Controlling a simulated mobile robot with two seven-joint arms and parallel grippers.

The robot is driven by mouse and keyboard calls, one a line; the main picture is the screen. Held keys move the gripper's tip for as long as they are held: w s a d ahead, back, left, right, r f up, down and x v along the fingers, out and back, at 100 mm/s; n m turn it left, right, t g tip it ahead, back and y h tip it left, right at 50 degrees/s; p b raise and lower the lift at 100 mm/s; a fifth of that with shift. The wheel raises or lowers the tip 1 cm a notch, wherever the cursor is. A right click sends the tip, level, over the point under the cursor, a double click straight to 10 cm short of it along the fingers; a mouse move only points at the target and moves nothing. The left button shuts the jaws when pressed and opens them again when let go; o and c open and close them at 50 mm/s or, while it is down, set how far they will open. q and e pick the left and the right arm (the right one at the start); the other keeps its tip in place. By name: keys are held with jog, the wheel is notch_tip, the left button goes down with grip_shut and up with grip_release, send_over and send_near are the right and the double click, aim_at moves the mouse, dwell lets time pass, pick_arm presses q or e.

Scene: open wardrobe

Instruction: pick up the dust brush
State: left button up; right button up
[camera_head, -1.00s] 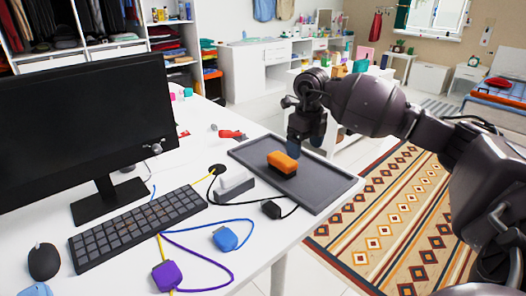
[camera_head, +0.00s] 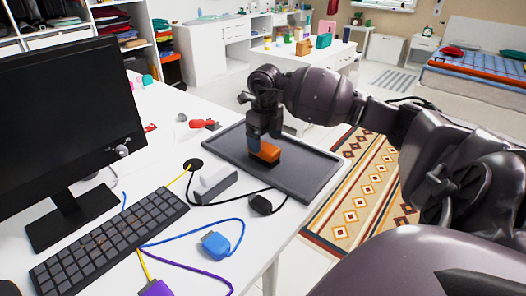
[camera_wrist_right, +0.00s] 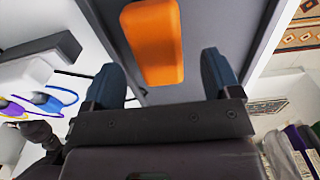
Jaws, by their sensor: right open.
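The dust brush (camera_head: 266,153) has an orange top and a dark lower part. It lies on the dark grey tray (camera_head: 305,178) on the white desk. My right gripper (camera_head: 264,140) is just above and behind the brush, pointing down, and hides part of it in the head view. In the right wrist view the gripper (camera_wrist_right: 165,80) is open, its two blue-grey fingers apart, with the orange brush top (camera_wrist_right: 153,40) in front of the gap between them. The brush is not gripped. My left gripper is not in view.
A monitor (camera_head: 65,120) and keyboard (camera_head: 110,238) stand left of the tray. A white-and-grey block (camera_head: 215,182), a black plug (camera_head: 262,204), a blue plug (camera_head: 216,246) and cables lie close in front. A red-handled tool (camera_head: 203,123) lies behind. The desk edge is just right of the tray.

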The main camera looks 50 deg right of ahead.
aim_at(264, 146)
notch_tip(264, 146, down, 5)
jog(key=shift+w+a+f, duration=0.1)
jog(key=shift+w, duration=0.05)
jog(key=c, duration=1)
notch_tip(264, 146, up, 20)
jog(key=shift+r+p, duration=0.15)
jog(key=shift+p, duration=0.4)
jog(key=shift+c, duration=0.2)
jog(key=o, duration=0.3)
jog(key=shift+c, duration=0.9)
